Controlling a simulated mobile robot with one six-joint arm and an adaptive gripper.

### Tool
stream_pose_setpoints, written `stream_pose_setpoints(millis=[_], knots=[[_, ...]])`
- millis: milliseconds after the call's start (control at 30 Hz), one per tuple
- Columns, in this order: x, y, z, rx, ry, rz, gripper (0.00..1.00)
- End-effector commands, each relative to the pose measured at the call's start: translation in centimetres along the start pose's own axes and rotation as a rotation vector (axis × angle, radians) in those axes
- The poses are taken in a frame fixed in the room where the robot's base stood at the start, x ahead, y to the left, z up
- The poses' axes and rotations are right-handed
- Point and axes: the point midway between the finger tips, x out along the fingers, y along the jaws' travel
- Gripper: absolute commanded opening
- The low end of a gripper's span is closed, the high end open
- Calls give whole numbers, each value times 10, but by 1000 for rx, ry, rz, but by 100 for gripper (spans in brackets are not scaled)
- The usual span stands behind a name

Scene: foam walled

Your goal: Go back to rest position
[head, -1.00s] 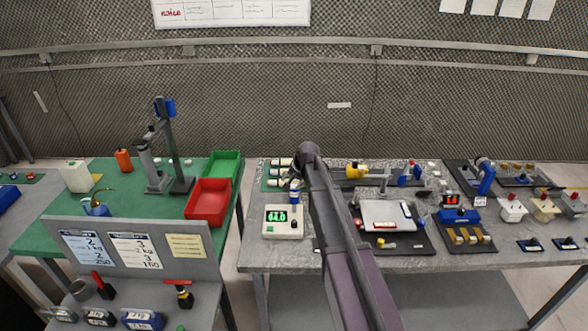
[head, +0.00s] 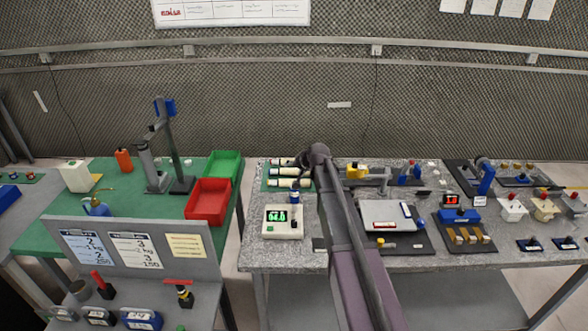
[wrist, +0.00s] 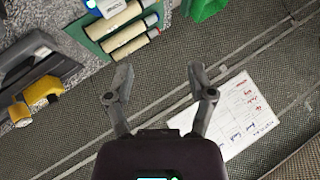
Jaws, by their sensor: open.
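My arm reaches up over the front of the right grey table (head: 300,258), and its end hides the gripper in the head view. In the wrist view my gripper (wrist: 162,92) is open, with two dark fingers spread apart and nothing between them. Beyond the fingers are the mesh wall and a white notice sheet (wrist: 245,112). The green rack with pale rolls (wrist: 125,32) is at the top of the wrist view, apart from the fingers. It also shows beside my arm in the head view (head: 270,184).
A scale (head: 283,222) reading green digits stands left of my arm. A white-topped device (head: 390,214) is close on the right. Red (head: 208,203) and green (head: 223,165) bins stand on the green table (head: 135,205). A gap separates the tables.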

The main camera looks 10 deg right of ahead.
Motion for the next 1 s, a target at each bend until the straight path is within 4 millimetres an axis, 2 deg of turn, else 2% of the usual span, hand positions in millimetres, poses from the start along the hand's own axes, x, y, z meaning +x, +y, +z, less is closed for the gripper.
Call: stream_pose_setpoints(millis=[200, 367, 467, 567, 800, 900, 1000], knots=[[-2, 1, 5, -4, -7, 4, 70], [-12, 6, 33, -35, -55, 33, 70], [-26, 13, 64, -71, -112, 68, 70], [-44, 24, 105, -119, -190, 118, 70], [-104, 59, 212, -233, -410, 272, 70], [-131, 73, 251, -271, -496, 336, 70], [-154, 85, 280, -298, -567, 390, 70]])
